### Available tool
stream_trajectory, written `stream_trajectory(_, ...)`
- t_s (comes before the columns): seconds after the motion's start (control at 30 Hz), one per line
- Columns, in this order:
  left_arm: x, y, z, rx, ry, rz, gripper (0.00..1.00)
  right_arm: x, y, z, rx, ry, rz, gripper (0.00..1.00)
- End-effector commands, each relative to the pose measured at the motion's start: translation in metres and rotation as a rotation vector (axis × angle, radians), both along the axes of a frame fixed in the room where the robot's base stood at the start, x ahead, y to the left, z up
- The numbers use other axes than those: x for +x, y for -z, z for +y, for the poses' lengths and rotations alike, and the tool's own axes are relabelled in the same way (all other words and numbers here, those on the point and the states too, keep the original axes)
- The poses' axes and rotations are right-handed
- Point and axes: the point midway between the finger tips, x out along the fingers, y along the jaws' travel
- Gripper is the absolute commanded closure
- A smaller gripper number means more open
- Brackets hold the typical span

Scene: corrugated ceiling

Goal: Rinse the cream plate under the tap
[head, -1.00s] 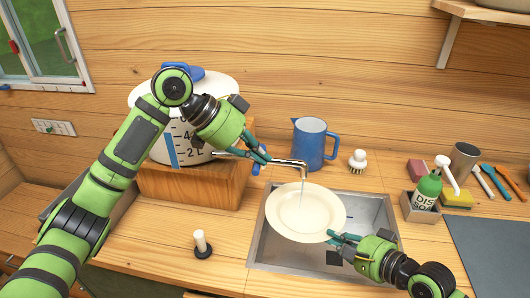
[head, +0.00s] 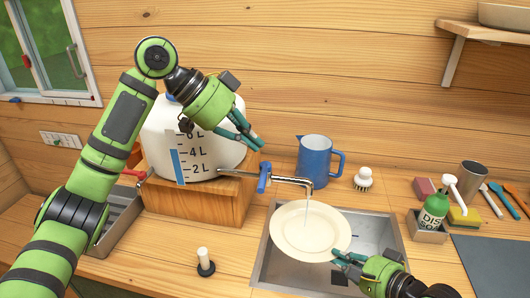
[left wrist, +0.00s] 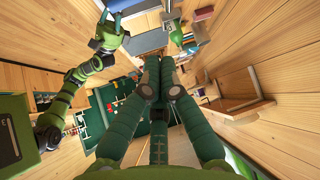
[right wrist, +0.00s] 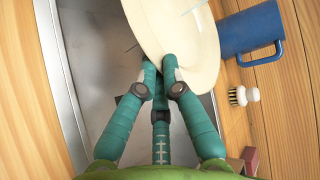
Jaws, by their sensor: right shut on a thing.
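The cream plate (head: 300,236) is over the sink (head: 375,228), tilted, its face up towards the tap. My right gripper (head: 340,256) is shut on its near right rim; the plate also shows between the fingertips in the right wrist view (right wrist: 195,45). The metal tap (head: 290,181) with a blue lever (head: 264,178) sticks out from the water container (head: 205,150). A thin stream of water (head: 307,212) falls from the spout onto the plate. My left gripper (head: 259,146) is shut and empty, above and left of the lever; its fingertips (left wrist: 160,62) lie close together.
The container stands on a wooden block (head: 200,205). A blue jug (head: 313,162) and a brush (head: 363,180) stand behind the sink. A soap bottle (head: 433,210) and sponge (head: 464,217) are right of it. A white-handled stopper (head: 204,260) stands on the counter left of the sink.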

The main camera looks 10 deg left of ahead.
Motion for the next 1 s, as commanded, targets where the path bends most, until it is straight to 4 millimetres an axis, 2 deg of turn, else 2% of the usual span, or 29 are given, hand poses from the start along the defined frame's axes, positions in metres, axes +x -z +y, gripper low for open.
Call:
stream_trajectory(0.07,0.000,-0.002,0.001,0.004,-0.003,-0.001,1.00,0.001,-0.002,0.000,0.003,0.001,-0.005,1.00)
stream_trajectory(0.17,0.000,-0.001,-0.011,0.017,-0.029,-0.013,1.00,0.001,-0.002,0.000,0.003,0.001,-0.005,1.00)
stream_trajectory(0.4,0.021,0.061,-0.041,0.212,-0.149,-0.114,1.00,0.001,-0.002,0.000,0.003,0.001,-0.005,1.00)
stream_trajectory(0.6,0.030,0.094,-0.074,0.339,-0.274,-0.287,1.00,0.001,-0.002,0.000,0.003,0.001,-0.005,1.00)
stream_trajectory(0.87,0.021,0.097,-0.113,0.391,-0.440,-0.554,1.00,0.001,-0.002,0.000,0.003,0.001,-0.005,1.00)
stream_trajectory(1.0,0.009,0.112,-0.119,0.503,-0.473,-0.689,1.00,0.001,-0.002,0.000,0.003,0.001,-0.005,1.00)
